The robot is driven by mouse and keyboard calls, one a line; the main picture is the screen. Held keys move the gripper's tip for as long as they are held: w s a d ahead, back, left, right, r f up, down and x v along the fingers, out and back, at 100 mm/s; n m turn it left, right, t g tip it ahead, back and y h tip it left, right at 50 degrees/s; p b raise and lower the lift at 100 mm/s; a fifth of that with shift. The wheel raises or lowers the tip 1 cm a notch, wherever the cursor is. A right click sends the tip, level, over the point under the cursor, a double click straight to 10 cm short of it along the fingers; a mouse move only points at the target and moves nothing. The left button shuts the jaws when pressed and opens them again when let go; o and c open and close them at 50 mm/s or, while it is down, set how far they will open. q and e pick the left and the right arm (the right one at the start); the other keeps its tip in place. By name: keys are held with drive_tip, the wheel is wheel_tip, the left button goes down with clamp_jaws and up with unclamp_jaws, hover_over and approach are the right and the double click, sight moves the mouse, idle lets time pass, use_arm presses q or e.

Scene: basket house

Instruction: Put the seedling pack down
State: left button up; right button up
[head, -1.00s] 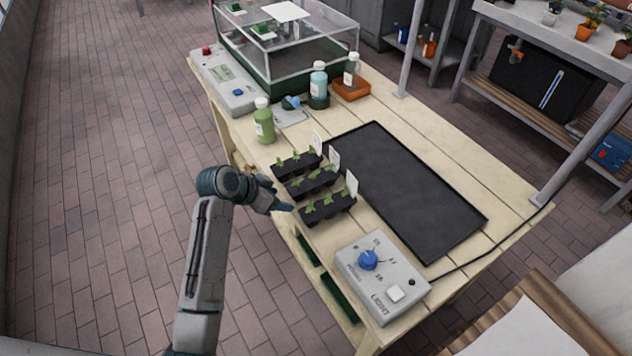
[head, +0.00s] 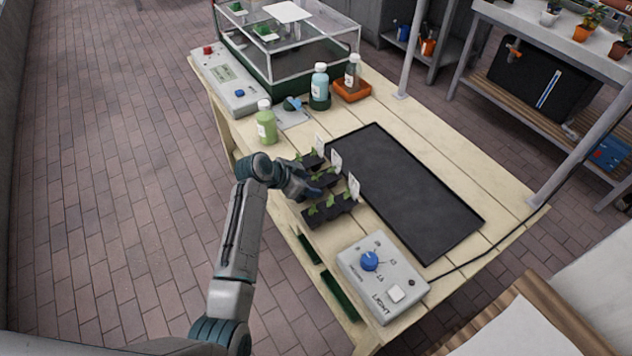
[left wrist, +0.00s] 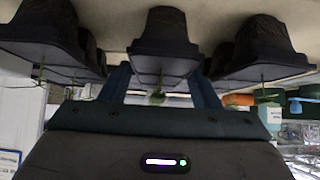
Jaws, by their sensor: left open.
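Three dark seedling packs with green sprouts and white tags stand in a row along the left side of the black mat. They are the back pack (head: 311,160), the middle pack (head: 328,181) and the front pack (head: 328,211). My left gripper (head: 307,189) is open at the left end of the middle pack and hides part of it. In the left wrist view, upside down, a pack (left wrist: 162,45) is close ahead of my open fingers (left wrist: 161,88). I cannot tell whether they touch it. My right gripper is not in view.
The black mat (head: 405,190) is empty. A light control box (head: 382,278) stands near the front edge. A green bottle (head: 266,126), a blue bottle (head: 320,84) and a glass propagator (head: 290,50) stand farther back on the wooden table (head: 470,180).

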use_arm(q)
drive_tip(key=shift+x, duration=0.9)
drive_tip(key=shift+r, duration=0.1)
drive_tip(key=c, duration=0.9)
